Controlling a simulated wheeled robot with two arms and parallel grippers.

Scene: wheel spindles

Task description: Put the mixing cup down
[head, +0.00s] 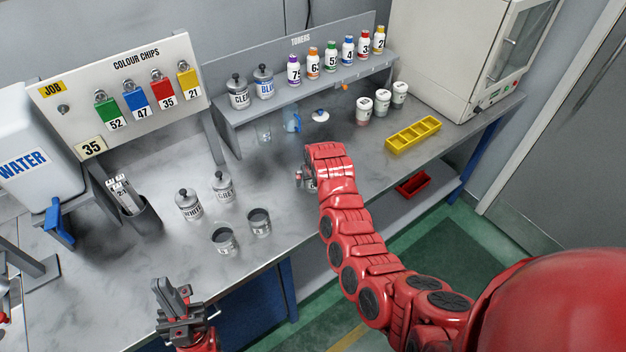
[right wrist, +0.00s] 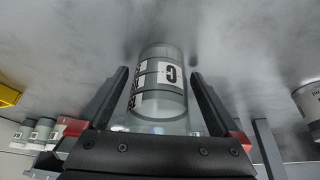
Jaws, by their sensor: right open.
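The mixing cup (right wrist: 160,84), a clear grey cup with a white label reading C, sits between the fingers of my right gripper (right wrist: 158,76) in the right wrist view. The fingers are open, with a gap on both sides of the cup. The cup appears to rest on the grey bench (head: 275,215); its contact with the top cannot be seen clearly. In the head view my right gripper (head: 306,180) and wrist hide most of it. My left gripper (head: 177,293) is over the bench's front edge with nothing visible in it; its finger gap is unclear.
Two dark-filled cups (head: 223,240) (head: 259,222) stand left of my right gripper, with white (head: 188,205) and grey (head: 222,187) tins behind. A yellow tray (head: 412,135) and several lidded pots (head: 382,100) stand right.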

